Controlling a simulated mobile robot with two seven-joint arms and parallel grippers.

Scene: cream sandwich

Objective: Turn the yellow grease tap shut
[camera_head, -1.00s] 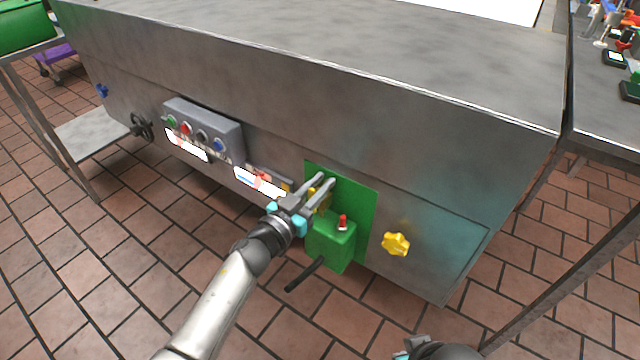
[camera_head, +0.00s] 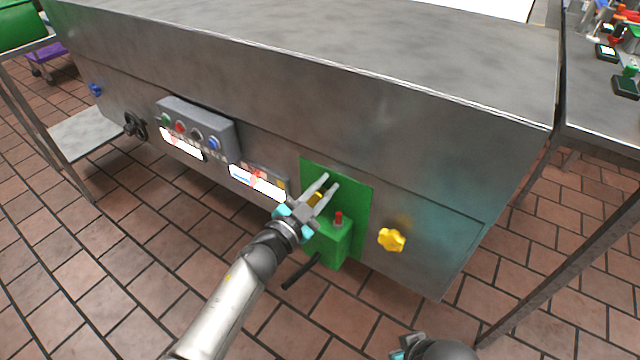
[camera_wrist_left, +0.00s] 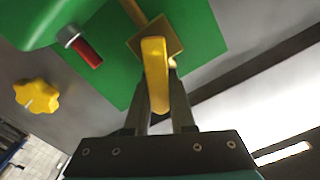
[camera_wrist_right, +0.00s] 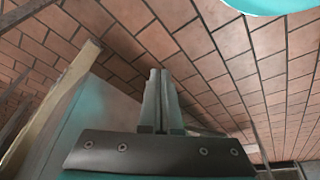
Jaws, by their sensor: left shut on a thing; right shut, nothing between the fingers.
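The yellow grease tap (camera_head: 315,199) is on the green panel (camera_head: 352,201) of the steel machine's front. It is mostly hidden by my left gripper (camera_head: 330,181) in the head view. In the left wrist view, its yellow lever (camera_wrist_left: 155,72) stands out from a square, brownish-yellow base. My left gripper (camera_wrist_left: 160,92) is shut on this lever, with a finger at each side of it. My right gripper (camera_wrist_right: 162,82) is shut and empty, away from the tap, with tiled floor behind it. In the head view, only part of the right gripper shows at the bottom edge.
A green box (camera_head: 331,243) with a red-topped switch (camera_head: 338,217) sits just below the tap. A yellow star knob (camera_head: 391,239) is to its right. A grey button box (camera_head: 198,128) and a black handwheel (camera_head: 134,124) are further left. Open tiled floor lies in front.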

